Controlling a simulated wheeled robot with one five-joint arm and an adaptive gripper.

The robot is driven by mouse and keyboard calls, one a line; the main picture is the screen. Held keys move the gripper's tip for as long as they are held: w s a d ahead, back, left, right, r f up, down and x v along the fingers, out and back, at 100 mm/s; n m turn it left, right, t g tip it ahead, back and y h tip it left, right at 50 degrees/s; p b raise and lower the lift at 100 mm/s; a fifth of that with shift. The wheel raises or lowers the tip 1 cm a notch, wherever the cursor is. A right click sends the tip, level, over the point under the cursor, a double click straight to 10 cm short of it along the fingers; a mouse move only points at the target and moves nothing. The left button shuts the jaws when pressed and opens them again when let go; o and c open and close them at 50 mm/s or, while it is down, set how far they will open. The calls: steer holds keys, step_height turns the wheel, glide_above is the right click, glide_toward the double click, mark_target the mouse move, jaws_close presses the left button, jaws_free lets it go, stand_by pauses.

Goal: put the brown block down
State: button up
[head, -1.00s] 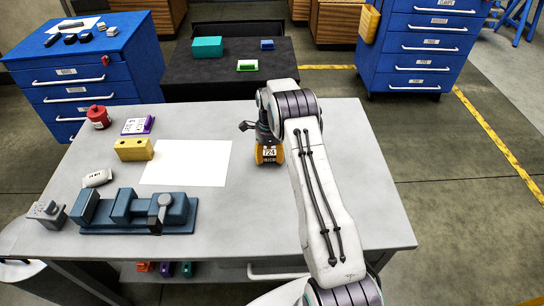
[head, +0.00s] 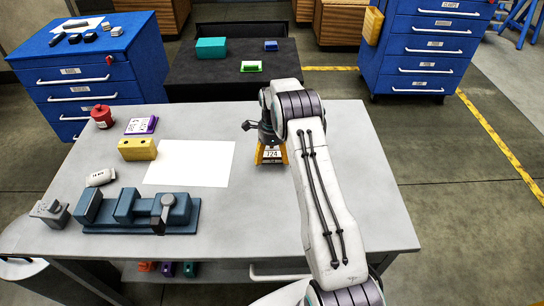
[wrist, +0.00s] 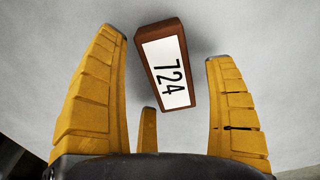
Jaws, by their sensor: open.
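The brown block (wrist: 167,65) bears a white label reading 724. In the wrist view it lies on the grey table top, tilted a little, between and slightly beyond the yellow fingers. In the head view the block (head: 271,155) shows between the fingers of my gripper (head: 271,160), low over the table, right of the white sheet. My arm hides part of the table to the right of it.
The grey table (head: 370,200) holds a white sheet (head: 190,163), a yellow block (head: 137,149), a blue vise (head: 140,211), a red canister (head: 102,116), a purple-edged labelled block (head: 141,126) and a white labelled piece (head: 101,177). The table's right side is bare.

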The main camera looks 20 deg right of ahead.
step_height(320, 180, up, 10)
step_height(320, 180, up, 10)
steer(key=n, duration=0.5)
glide_above(272, 156)
steer(key=s+a, duration=0.4)
steer(key=s, duration=0.1)
steer(key=s+a+r+n+t, duration=0.2)
steer(key=s+a+r+n, duration=0.2)
steer(key=s+r+n, duration=0.5)
steer(key=s+a+f+n+t, duration=0.1)
steer(key=s+n, duration=0.3)
steer(key=s, duration=0.7)
steer(key=s+a+f+n+t, duration=0.1)
steer(key=s+a+f+n, duration=0.1)
steer(key=s, duration=0.9)
steer(key=a+n, duration=0.1)
steer(key=n, duration=0.1)
steer(key=shift+a+f+n+b, duration=0.2)
steer(key=shift+f+n+b, duration=0.1)
steer(key=shift+b, duration=0.1)
